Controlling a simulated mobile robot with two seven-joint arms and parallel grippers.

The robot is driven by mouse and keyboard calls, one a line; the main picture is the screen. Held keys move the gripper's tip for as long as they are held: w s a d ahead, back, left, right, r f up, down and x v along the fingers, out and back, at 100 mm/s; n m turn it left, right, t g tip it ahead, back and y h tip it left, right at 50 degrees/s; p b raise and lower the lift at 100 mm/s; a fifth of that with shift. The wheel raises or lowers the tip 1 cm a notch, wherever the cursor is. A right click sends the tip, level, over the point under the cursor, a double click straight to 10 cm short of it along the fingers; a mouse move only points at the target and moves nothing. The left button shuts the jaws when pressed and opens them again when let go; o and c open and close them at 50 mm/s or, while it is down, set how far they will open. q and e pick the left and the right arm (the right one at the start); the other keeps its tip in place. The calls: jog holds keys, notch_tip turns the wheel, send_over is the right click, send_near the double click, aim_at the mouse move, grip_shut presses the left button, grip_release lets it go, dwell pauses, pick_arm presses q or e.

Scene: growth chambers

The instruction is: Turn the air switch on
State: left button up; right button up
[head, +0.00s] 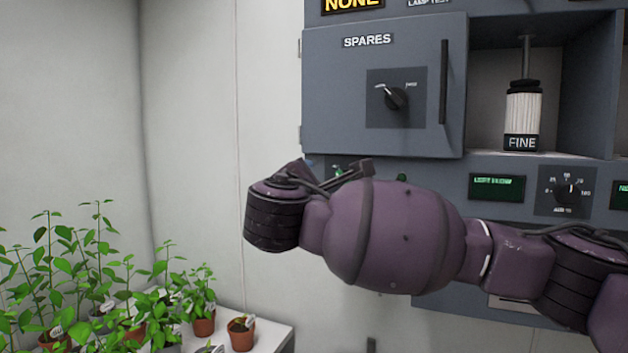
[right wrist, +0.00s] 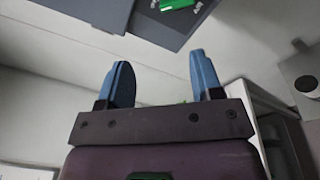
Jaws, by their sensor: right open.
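In the right wrist view, a green switch (right wrist: 176,4) sits on the grey panel at the top edge, partly cut off. Beside it is an upside-down label that seems to read AIR. My right gripper (right wrist: 157,60) is open, its two blue fingers apart with nothing between them. The switch lies beyond the fingertips, apart from them. In the head view my right arm crosses in front of the lower panel and hides most of that area. A small green part (head: 338,171) shows just above the wrist; I cannot tell if it is the same switch. My left gripper is not in view.
A SPARES door (head: 335,90) with a black knob (head: 395,97) is above my arm. A FINE canister (head: 522,115) stands in an open bay. A green display (head: 497,187) and a dial (head: 567,192) are at right. Potted plants (head: 241,334) stand lower left.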

jog(key=w+d+p, duration=0.1)
jog(key=w, duration=0.2)
jog(key=w+d+h+p, duration=0.1)
jog(key=w+d, duration=0.1)
jog(key=w, duration=0.1)
jog(key=w+d+h+p, duration=0.1)
jog(key=w+d, duration=0.1)
jog(key=w, duration=0.2)
jog(key=shift+d+f+g, duration=0.15)
jog(key=shift+d+g, duration=0.05)
jog(key=shift+g, duration=0.1)
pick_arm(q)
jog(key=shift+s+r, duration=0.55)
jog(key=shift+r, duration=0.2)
pick_arm(e)
jog(key=shift+s, duration=0.1)
jog(key=c, duration=0.6)
jog(key=shift+c, duration=0.2)
